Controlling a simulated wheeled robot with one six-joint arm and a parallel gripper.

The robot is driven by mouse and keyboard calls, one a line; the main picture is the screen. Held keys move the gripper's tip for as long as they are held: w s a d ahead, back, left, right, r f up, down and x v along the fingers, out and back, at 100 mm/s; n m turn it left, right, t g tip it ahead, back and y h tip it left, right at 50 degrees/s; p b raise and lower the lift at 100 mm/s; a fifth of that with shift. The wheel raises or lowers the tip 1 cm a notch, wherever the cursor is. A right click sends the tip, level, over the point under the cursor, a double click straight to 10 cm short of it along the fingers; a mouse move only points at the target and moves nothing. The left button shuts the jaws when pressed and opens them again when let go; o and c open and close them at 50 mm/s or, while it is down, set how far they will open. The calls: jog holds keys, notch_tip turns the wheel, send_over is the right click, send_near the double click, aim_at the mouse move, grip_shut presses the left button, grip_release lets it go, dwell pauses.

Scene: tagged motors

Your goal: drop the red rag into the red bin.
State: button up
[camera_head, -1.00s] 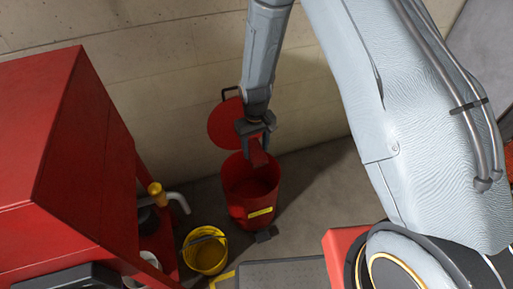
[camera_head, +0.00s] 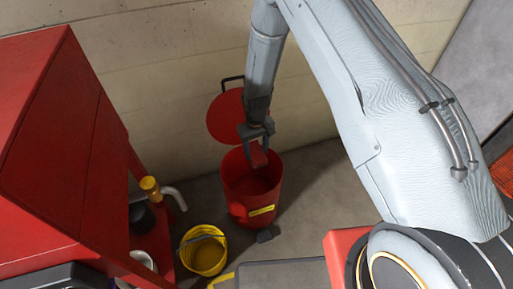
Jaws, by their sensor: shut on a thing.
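The red bin (camera_head: 262,213) stands on the floor by the wall, with its round red lid (camera_head: 222,117) raised at the back and a yellow label on its front. My gripper (camera_head: 257,142) points down over the bin's opening. It is shut on the red rag (camera_head: 259,158), a small dark red piece that hangs below the fingers. The rag shows against the bin's open mouth. I cannot tell exactly how far it is above or inside the rim. The bin's bottom is in shadow.
A yellow bucket (camera_head: 205,262) stands on the floor just left of the bin. A red cabinet (camera_head: 60,150) fills the left side, with a shelf of small items low on its right. The concrete wall (camera_head: 170,60) is close behind the bin. Floor is clear right of the bin.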

jog(key=shift+f+b, duration=0.75)
jog(key=shift+f, duration=0.8)
jog(key=o, duration=1)
jog(key=shift+r, duration=3.95)
